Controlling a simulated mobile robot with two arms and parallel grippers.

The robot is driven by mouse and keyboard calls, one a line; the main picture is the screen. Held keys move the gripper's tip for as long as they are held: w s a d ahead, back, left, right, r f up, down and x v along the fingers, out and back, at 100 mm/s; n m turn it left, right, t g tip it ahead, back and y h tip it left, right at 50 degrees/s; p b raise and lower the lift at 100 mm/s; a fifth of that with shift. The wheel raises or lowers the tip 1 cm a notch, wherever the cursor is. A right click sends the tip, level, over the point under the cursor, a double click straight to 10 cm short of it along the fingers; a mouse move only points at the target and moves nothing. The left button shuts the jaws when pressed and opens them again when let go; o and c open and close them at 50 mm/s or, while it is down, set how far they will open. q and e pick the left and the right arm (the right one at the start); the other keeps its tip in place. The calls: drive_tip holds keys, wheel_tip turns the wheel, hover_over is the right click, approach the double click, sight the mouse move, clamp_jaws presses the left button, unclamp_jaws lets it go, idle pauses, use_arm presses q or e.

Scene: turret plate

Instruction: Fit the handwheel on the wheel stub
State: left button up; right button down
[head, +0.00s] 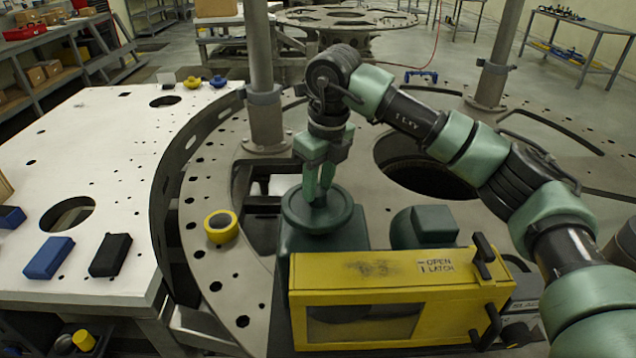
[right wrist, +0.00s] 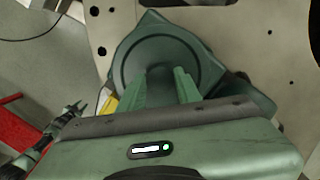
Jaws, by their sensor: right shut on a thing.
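The handwheel (head: 299,216) is a dark green disc with a raised rim, lying roughly level on top of a green housing (head: 293,245). It also shows in the right wrist view (right wrist: 128,68). My right gripper (head: 318,198) points down and is shut on the middle of the handwheel. The wheel stub is hidden under the disc, so I cannot tell whether the handwheel is seated on it. My left gripper (right wrist: 80,112) shows small at the left of the right wrist view, empty, its fingers seeming apart.
A yellow box (head: 390,285) marked "OPEN 1 LATCH" stands in front of the housing. A yellow ring (head: 221,226) lies on the turret plate (head: 205,265). Blue (head: 48,257) and black (head: 110,254) blocks lie on the white table (head: 110,180). Grey posts (head: 262,90) rise behind.

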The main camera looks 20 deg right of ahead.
sight(324, 206)
drive_tip(key=shift+f+b, duration=0.35)
drive_tip(key=shift+f, duration=0.1)
drive_tip(key=c, duration=1.3)
unclamp_jaws()
drive_tip(key=shift+f, duration=0.1)
drive_tip(key=r+p, duration=0.2)
drive_tip(key=r, duration=0.1)
drive_tip(key=s+r+p, duration=0.1)
drive_tip(key=r+p, duration=0.1)
drive_tip(key=r, duration=0.2)
drive_tip(key=r+p, duration=0.1)
drive_tip(key=r, duration=0.3)
drive_tip(key=shift+s+d+p, duration=0.3)
drive_tip(key=shift+d+p, duration=0.1)
drive_tip(key=shift+f, duration=0.1)
